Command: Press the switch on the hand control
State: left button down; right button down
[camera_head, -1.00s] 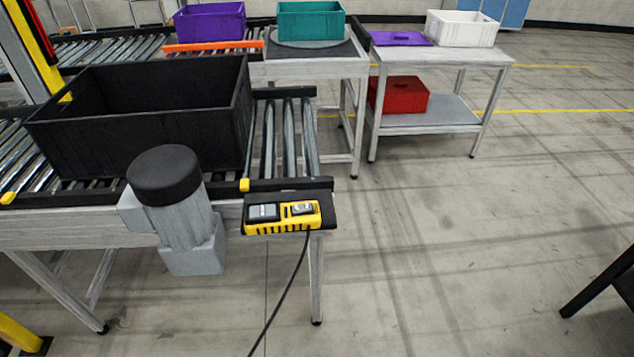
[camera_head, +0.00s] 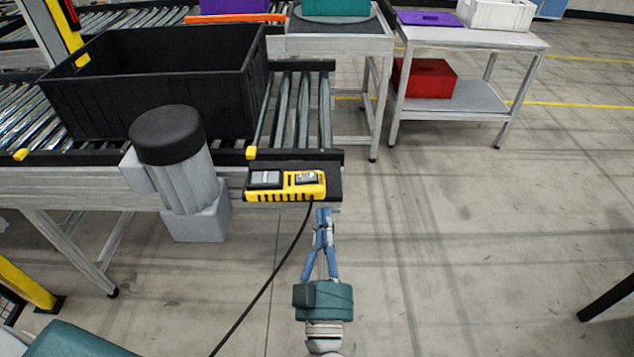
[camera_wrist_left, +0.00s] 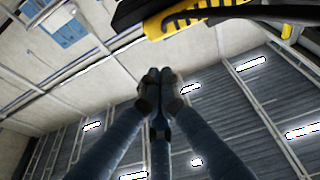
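The yellow hand control (camera_head: 284,195) lies on a black bracket at the right front corner of the roller conveyor. Its top has a grey panel (camera_head: 265,178) on the left and a light switch (camera_head: 306,177) on the right. A black cable hangs from its front. My left gripper (camera_head: 324,212), with blue fingers, is just in front of and below the hand control, apart from it. Its fingertips are together and empty. The left wrist view shows the closed tips (camera_wrist_left: 157,78) below the yellow ribbed edge of the hand control (camera_wrist_left: 190,15). My right gripper is not in view.
A large black crate (camera_head: 160,92) sits on the rollers. A grey motor with a black cap (camera_head: 168,135) stands left of the hand control. The black cable (camera_head: 266,285) runs down past my left gripper.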

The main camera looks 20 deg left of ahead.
pick_arm(q)
jog(key=a+r+n+y, duration=0.1)
jog(key=s+a+r+n+y, duration=0.1)
jog(key=r, duration=0.1)
jog(key=shift+a+r+y, duration=0.15)
jog(key=shift+y, duration=0.15)
jog(key=shift+w+r, duration=0.1)
notch_tip(320, 180, up, 3)
jog(key=p, duration=0.3)
send_over(311, 188)
jog(key=shift+w+a, duration=0.15)
jog(key=shift+a, duration=0.15)
jog(key=f, duration=0.3)
jog(key=shift+d+b, duration=0.25)
jog(key=shift+b, duration=0.05)
jog(key=shift+d+f, duration=0.1)
jog(key=shift+f, duration=0.35)
